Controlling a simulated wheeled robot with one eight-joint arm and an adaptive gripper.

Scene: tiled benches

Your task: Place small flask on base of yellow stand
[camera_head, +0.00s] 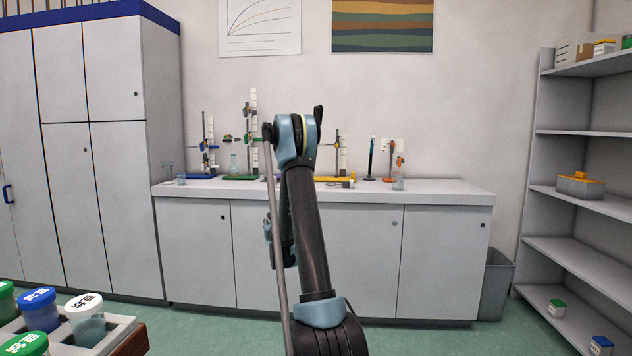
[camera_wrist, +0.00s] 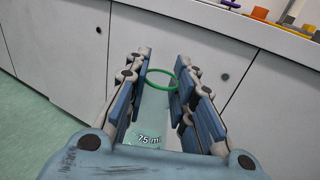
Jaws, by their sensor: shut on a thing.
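My gripper (camera_wrist: 166,64) is shut on the small flask (camera_wrist: 149,138), a clear vessel with a green ring at its rim and a "75 ml" mark. The flask sits between the fingers, in front of the cabinet doors and below the bench top. In the head view my arm hides most of the gripper, and the flask cannot be made out there. The yellow stand (camera_head: 334,179) is on the back bench, just right of my arm, with an upright rod and a clamp. Part of its yellow base shows at the top of the wrist view (camera_wrist: 259,13).
The bench (camera_head: 440,188) also holds a blue stand (camera_head: 207,176), a green stand (camera_head: 240,177), an orange stand (camera_head: 389,179) and a small beaker (camera_head: 398,183). A rack of lidded jars (camera_head: 120,330) is at the lower left. Shelves (camera_head: 580,130) stand at the right.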

